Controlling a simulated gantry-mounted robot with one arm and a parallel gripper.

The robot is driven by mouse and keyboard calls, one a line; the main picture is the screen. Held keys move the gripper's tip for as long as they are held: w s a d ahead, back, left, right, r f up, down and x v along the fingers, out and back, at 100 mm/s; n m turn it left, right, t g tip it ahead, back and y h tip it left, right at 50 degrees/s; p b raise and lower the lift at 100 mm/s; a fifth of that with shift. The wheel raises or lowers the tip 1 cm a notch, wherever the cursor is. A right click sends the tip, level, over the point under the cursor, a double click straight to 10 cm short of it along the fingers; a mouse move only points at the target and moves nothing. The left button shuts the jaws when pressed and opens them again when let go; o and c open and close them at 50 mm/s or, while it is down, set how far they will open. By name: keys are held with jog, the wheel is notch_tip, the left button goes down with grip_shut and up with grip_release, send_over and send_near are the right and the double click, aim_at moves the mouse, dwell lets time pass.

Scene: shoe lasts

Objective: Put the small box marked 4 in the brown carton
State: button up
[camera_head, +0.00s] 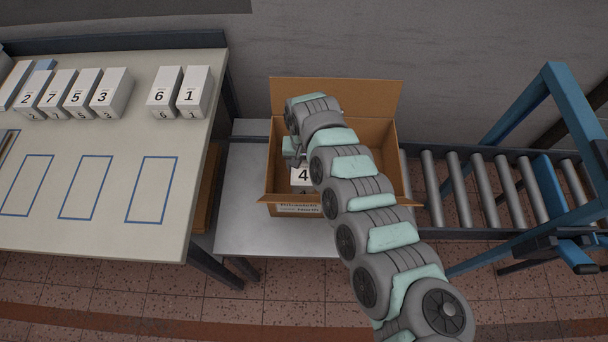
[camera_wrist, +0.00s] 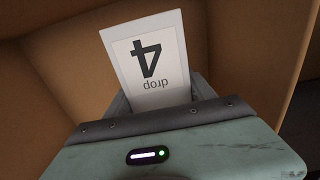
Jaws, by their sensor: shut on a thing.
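The small white box marked 4 (camera_head: 302,176) is inside the outline of the open brown carton (camera_head: 284,205) in the head view. In the wrist view the box (camera_wrist: 150,62) shows its face with the 4 upside down, and the carton's brown walls (camera_wrist: 60,75) surround it. My gripper (camera_head: 297,157) is over the carton and shut on the box; its fingers are mostly hidden behind my wrist and arm. I cannot tell whether the box touches the carton floor.
The carton stands on a grey metal table (camera_head: 240,215) with flaps open. A roller conveyor (camera_head: 480,190) and blue frame (camera_head: 575,110) are on the right. On the left, a pale table (camera_head: 110,215) holds several numbered white boxes (camera_head: 110,92) and blue outlined rectangles.

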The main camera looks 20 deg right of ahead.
jog(key=shift+f+b, duration=0.6)
jog(key=shift+f, duration=1.95)
jog(key=shift+f, duration=0.15)
jog(key=o, duration=1.7)
notch_tip(320, 180, up, 12)
jog(key=p, duration=0.3)
jog(key=shift+r, duration=0.2)
